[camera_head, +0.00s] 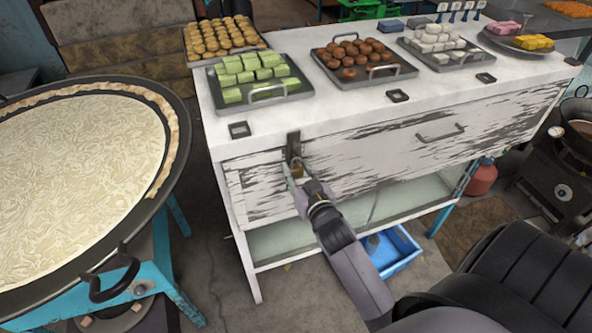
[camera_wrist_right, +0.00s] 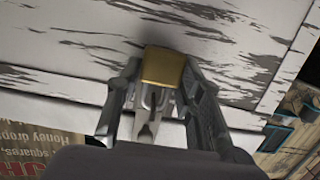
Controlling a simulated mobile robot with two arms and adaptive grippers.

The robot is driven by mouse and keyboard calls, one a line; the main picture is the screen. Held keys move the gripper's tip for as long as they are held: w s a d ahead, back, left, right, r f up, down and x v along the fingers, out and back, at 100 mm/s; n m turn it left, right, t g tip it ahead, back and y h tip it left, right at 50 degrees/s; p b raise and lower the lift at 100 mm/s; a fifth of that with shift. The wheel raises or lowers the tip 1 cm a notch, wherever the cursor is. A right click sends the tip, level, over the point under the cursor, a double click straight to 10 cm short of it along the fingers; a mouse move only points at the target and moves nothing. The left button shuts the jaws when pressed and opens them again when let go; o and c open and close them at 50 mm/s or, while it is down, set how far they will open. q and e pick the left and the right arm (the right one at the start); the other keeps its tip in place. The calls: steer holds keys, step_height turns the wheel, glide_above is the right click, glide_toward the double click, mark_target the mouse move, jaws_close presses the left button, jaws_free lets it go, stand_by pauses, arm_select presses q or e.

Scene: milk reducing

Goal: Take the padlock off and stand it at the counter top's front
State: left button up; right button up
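A small brass-coloured padlock (camera_head: 297,170) hangs at the dark metal hasp (camera_head: 293,146) on the white cabinet's front, just below the counter top's front edge. My right gripper (camera_head: 298,174) is at the padlock, its fingers on either side of it. In the right wrist view the padlock (camera_wrist_right: 163,67) shows between the fingertips, with what looks like a narrow gap at each side. My left gripper is not in view.
On the counter stand trays of green sweets (camera_head: 260,77), brown balls (camera_head: 362,60) and white pieces (camera_head: 446,46). Small dark square fittings (camera_head: 239,130) lie near the front edge. A large milk pan (camera_head: 75,170) stands at left, and a blue crate (camera_head: 393,250) sits below the cabinet.

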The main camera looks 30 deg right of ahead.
steer(key=c, duration=0.7)
steer(key=shift+r, duration=0.15)
